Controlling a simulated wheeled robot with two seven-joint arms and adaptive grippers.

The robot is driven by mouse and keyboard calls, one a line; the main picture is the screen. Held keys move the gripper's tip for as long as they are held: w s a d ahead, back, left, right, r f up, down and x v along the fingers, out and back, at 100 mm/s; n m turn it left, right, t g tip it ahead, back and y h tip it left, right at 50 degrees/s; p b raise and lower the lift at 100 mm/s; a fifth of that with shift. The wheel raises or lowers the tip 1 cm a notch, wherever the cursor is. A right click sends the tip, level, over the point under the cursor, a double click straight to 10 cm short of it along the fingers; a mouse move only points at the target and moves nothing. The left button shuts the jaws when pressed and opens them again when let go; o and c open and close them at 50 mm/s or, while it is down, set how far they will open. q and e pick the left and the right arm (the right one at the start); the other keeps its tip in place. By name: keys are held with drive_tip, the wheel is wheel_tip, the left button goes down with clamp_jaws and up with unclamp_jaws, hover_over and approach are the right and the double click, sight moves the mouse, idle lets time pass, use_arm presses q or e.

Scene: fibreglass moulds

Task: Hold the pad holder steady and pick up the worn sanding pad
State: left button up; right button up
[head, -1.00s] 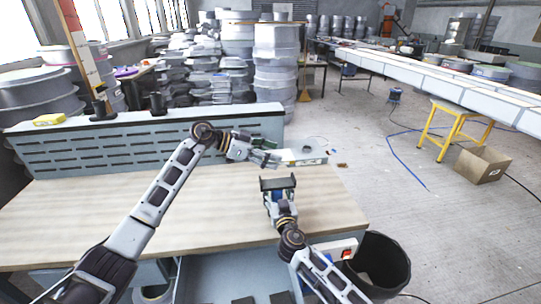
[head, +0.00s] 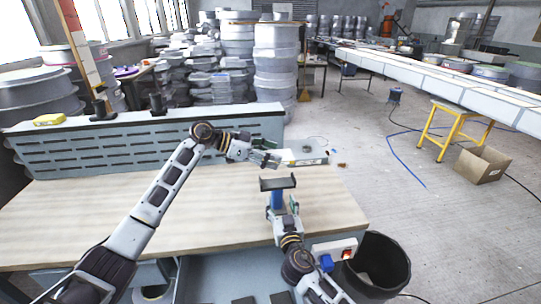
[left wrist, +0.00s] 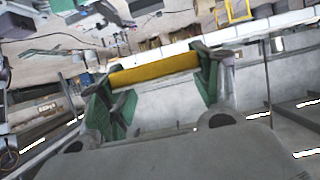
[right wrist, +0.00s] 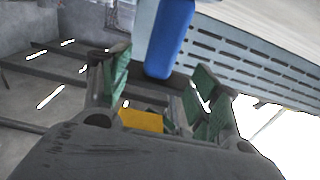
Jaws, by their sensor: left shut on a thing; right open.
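The pad holder is a dark bracket with upturned ends (head: 277,183) on a blue handle (head: 276,201), upright near the bench's right side. Its blue handle (right wrist: 171,38) also shows in the right wrist view. My right gripper (head: 284,212) is open in front of the holder. My left gripper (head: 272,160) is behind the holder, near the bench's back edge. It is shut on a yellow strip (left wrist: 155,70), apparently the worn sanding pad, apart from the holder. Yellow also shows behind the holder in the right wrist view (right wrist: 141,120).
The wooden bench top (head: 130,215) is clear on the left. A slotted panel (head: 100,155) runs along its back. A pale tray-like thing (head: 308,157) lies just right of my left gripper. A black bin (head: 384,262) and a switch box (head: 345,250) are at the front right.

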sight(278, 196)
drive_tip(key=shift+s+d, duration=0.2)
drive_tip(key=shift+s, duration=0.7)
drive_tip(key=shift+s+d, duration=0.15)
drive_tip(key=shift+s, duration=0.75)
drive_tip(key=shift+s+d, duration=0.2)
drive_tip(key=shift+s, duration=0.7)
drive_tip(key=shift+w, duration=0.25)
drive_tip(key=shift+w+a, duration=0.25)
drive_tip(key=shift+w, duration=0.9)
drive_tip(key=shift+w+a, duration=0.25)
drive_tip(key=shift+w, duration=0.85)
drive_tip(key=shift+w+a, duration=0.25)
drive_tip(key=shift+w, duration=0.9)
drive_tip(key=shift+s, duration=0.15)
drive_tip(key=shift+w+a+r, duration=0.1)
drive_tip(key=shift+w+a, duration=0.15)
drive_tip(key=shift+w, duration=1)
drive_tip(key=shift+w+a, duration=0.2)
drive_tip(key=shift+w, duration=1.05)
use_arm(q)
drive_tip(key=shift+f, duration=2.55)
use_arm(e)
drive_tip(key=shift+s, duration=0.1)
drive_tip(key=shift+s+f, duration=0.1)
drive_tip(key=shift+f, duration=0.15)
